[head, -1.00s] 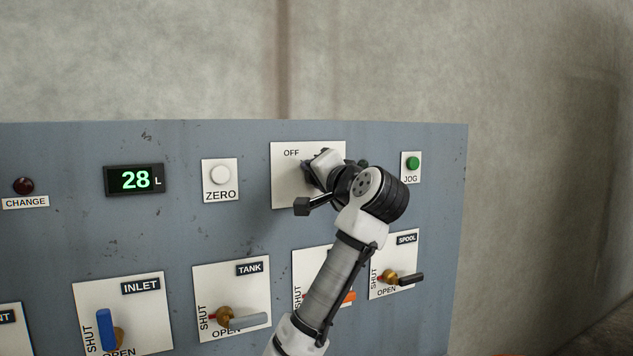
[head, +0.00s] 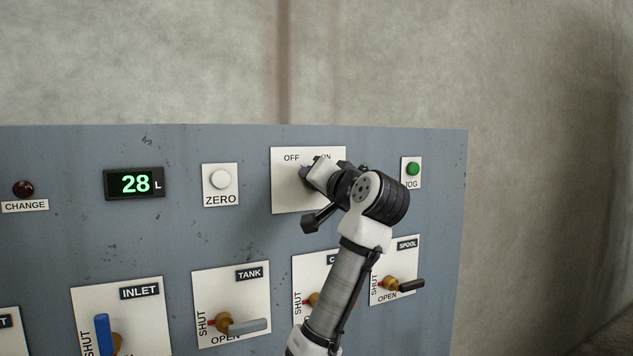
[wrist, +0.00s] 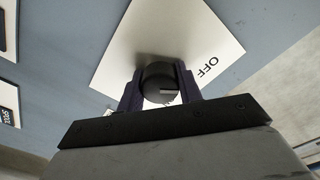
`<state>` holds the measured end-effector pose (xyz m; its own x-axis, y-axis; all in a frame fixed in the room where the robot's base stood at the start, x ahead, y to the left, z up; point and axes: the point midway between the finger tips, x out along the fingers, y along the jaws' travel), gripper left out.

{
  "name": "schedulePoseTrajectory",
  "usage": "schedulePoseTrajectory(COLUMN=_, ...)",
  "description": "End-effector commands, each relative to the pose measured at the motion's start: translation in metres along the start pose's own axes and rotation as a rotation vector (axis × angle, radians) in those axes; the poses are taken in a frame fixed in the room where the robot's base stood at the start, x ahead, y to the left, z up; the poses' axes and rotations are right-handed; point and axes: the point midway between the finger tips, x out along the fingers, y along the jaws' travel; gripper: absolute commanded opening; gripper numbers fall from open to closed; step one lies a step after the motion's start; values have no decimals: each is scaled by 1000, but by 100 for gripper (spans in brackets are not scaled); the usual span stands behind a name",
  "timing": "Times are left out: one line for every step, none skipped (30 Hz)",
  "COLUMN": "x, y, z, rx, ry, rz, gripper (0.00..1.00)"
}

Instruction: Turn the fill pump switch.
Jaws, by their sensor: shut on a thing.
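The fill pump switch is a dark round knob (wrist: 159,84) with a pale mark, seen in the wrist view on a white plate (head: 290,191). The plate reads OFF at left and ON at right in the head view; in the wrist view the OFF label shows at the plate's right corner. My gripper (wrist: 160,88) is shut on the knob, one finger on each side of it. In the head view my gripper (head: 308,174) covers the knob, so I cannot tell there where it points.
A display (head: 134,182) reads 28 L. A white ZERO button (head: 220,179) is left of the switch plate and a green JOG button (head: 412,169) right of it. Valve handles marked INLET (head: 103,335), TANK (head: 248,327) and SPOOL (head: 411,286) sit below; my arm partly hides another.

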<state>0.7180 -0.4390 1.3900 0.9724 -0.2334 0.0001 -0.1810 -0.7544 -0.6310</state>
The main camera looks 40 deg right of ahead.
Motion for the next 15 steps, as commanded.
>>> schedulePoseTrajectory(x=0, y=1, z=0, rx=-2, ry=-1, rz=2, gripper=12)
schedulePoseTrajectory(x=0, y=1, z=0, rx=-1, ry=-1, rz=2, gripper=12)
schedulePoseTrajectory(x=0, y=1, z=0, rx=-1, ry=-1, rz=2, gripper=38)
schedulePoseTrajectory(x=0, y=1, z=0, rx=-1, ry=-1, rz=2, gripper=42)
schedulePoseTrajectory(x=0, y=1, z=0, rx=-1, ry=-1, rz=2, gripper=46)
schedulePoseTrajectory(x=0, y=1, z=0, rx=-1, ry=-1, rz=1, gripper=51)
schedulePoseTrajectory(x=0, y=1, z=0, rx=-1, ry=-1, rz=1, gripper=55)
schedulePoseTrajectory(x=0, y=1, z=0, rx=-1, ry=-1, rz=1, gripper=57)
schedulePoseTrajectory(x=0, y=0, z=0, rx=-1, ry=-1, rz=1, gripper=57)
schedulePoseTrajectory(x=0, y=0, z=0, rx=-1, ry=0, rz=1, gripper=57)
schedulePoseTrajectory(x=0, y=0, z=0, rx=0, ry=0, rz=1, gripper=57)
schedulePoseTrajectory(x=0, y=0, z=0, rx=0, ry=0, rz=1, gripper=57)
schedulePoseTrajectory(x=0, y=0, z=0, rx=0, ry=0, rz=1, gripper=57)
schedulePoseTrajectory(x=0, y=0, z=0, rx=0, ry=0, rz=1, gripper=57)
schedulePoseTrajectory(x=0, y=0, z=0, rx=0, ry=0, rz=1, gripper=57)
